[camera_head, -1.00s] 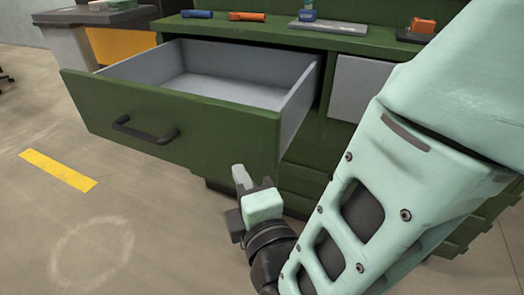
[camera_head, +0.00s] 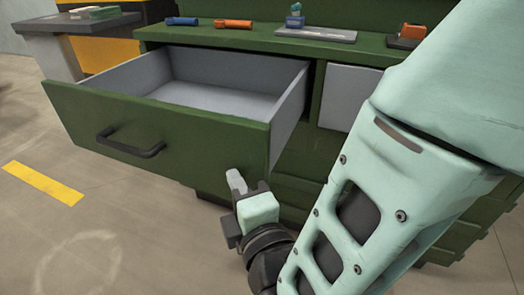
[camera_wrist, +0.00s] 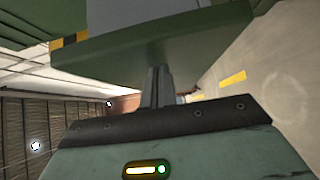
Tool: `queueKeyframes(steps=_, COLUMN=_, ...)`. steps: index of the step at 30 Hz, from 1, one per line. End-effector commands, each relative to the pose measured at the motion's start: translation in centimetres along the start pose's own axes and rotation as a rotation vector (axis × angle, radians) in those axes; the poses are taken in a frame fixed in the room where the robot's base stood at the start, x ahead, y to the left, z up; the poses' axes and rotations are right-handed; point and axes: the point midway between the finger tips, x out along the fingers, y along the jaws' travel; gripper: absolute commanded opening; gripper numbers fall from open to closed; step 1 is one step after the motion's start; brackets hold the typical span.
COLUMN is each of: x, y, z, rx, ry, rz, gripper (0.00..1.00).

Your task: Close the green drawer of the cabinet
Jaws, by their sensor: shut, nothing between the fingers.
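The green drawer (camera_head: 190,140) of the green cabinet (camera_head: 300,165) is pulled well out, and its grey inside (camera_head: 215,80) shows empty. A black bar handle (camera_head: 130,145) sits on its front. My gripper (camera_head: 236,182) is shut and empty, just in front of the drawer front's lower right part. In the wrist view, my shut fingers (camera_wrist: 157,85) point toward the green drawer panel (camera_wrist: 150,45), which spans the upper part. I cannot tell whether the fingertips touch it.
Orange and blue tools (camera_head: 232,24) and a grey plate (camera_head: 308,34) lie on the cabinet top. A grey-topped table (camera_head: 65,22) stands at the back left. Open floor with a yellow stripe (camera_head: 42,183) lies at the left.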

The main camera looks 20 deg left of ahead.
Motion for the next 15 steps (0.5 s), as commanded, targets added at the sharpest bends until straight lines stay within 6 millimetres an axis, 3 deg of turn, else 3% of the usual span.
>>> queueKeyframes(steps=15, x=9.6, y=0.1, z=9.5, rx=-0.004, ry=-0.009, rz=0.002, gripper=0.00)
